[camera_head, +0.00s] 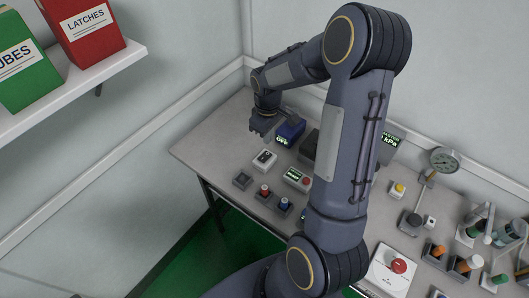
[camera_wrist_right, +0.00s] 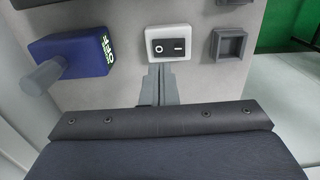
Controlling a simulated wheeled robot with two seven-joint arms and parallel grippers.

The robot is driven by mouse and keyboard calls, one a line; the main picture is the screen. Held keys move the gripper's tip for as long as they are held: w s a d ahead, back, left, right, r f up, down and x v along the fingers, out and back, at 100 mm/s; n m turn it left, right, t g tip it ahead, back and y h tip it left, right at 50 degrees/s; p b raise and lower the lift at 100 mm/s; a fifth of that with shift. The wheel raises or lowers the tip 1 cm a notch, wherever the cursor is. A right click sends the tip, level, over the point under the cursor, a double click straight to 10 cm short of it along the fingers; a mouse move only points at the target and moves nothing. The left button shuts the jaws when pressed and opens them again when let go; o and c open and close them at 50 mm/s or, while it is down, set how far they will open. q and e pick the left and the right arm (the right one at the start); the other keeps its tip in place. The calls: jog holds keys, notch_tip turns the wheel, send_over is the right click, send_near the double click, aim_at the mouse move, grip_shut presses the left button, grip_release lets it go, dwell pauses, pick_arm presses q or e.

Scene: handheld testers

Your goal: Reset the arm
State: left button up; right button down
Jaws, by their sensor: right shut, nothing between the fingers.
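My right arm reaches across the head view, and its gripper (camera_head: 262,128) is over the far left part of the grey table (camera_head: 205,150). In the right wrist view the fingers (camera_wrist_right: 161,84) are together with nothing between them. Their tips point at a white box with a black rocker switch (camera_wrist_right: 168,46), which also shows in the head view (camera_head: 264,160). I cannot tell whether they touch it. A blue tester with a green display (camera_head: 291,130) is close by; it is on the left in the wrist view (camera_wrist_right: 72,52). My left gripper is not in view.
A small grey square tray (camera_head: 241,180), a white box with a green display (camera_head: 296,179), and red (camera_head: 264,191) and blue (camera_head: 284,204) knobs are nearby. A dial gauge (camera_head: 444,160) and a red-button box (camera_head: 391,272) are right. A shelf (camera_head: 70,85) holds boxes upper left.

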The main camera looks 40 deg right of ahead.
jog(key=shift+r, duration=0.5)
jog(key=s+a+r+m+t+y, duration=0.1)
jog(key=s+a+r, duration=0.3)
jog(key=r, duration=0.2)
jog(key=s+a+r+m+t+y, duration=0.1)
jog(key=s+a+r+t, duration=0.15)
jog(key=s+r, duration=0.2)
jog(key=s+a+r+m+t+y, duration=0.1)
jog(key=s+a+r+m+t, duration=0.1)
jog(key=s+a, duration=0.7)
jog(key=shift+s+r+m+y, duration=0.4)
jog(key=shift+s+r+m, duration=0.1)
jog(key=shift+s+r, duration=0.45)
